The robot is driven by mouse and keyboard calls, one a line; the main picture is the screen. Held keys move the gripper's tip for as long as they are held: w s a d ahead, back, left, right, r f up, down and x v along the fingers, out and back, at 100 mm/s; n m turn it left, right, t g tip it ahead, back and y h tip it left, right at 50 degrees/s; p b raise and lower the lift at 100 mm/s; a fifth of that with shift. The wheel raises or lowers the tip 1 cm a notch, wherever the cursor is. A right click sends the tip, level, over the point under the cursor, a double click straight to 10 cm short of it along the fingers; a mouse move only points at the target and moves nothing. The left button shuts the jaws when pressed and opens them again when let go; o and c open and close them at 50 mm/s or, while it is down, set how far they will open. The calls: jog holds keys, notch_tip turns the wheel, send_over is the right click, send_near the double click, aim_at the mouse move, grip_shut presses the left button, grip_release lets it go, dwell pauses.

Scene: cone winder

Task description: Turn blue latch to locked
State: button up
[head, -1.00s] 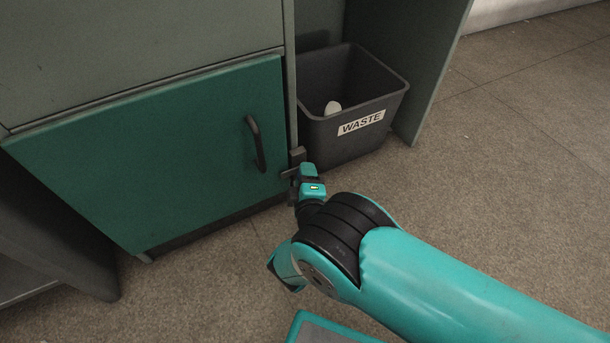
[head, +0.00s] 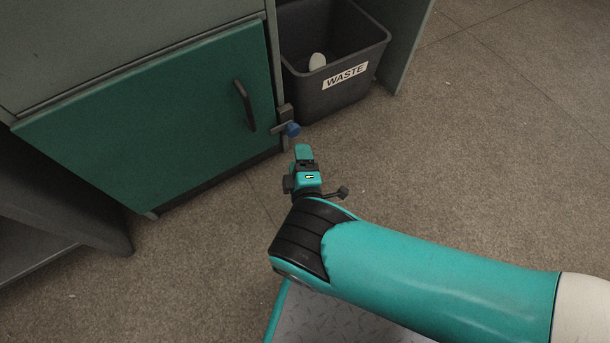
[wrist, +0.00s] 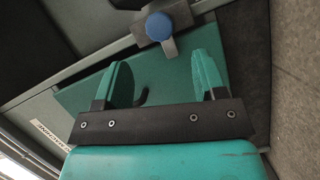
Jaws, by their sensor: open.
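The blue latch knob (head: 292,129) is at the right edge of the green cabinet door (head: 160,120), on a grey bar that lies across the door's edge. In the wrist view the blue knob (wrist: 158,26) sits above and between my fingertips, in front of a dark bracket (wrist: 150,20). My gripper (head: 303,152) is open and empty, a little below and apart from the knob in the head view. Both teal fingers of my gripper (wrist: 160,68) show in the wrist view. The door looks closed.
A dark handle (head: 244,106) stands out from the door near the latch. A grey waste bin (head: 335,97) labelled WASTE, with a white item (head: 317,61) inside, stands right of the cabinet. The floor (head: 470,150) to the right is clear.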

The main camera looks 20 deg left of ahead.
jog(key=p+v, duration=0.8)
jog(key=p, duration=0.1)
jog(key=shift+p, duration=0.3)
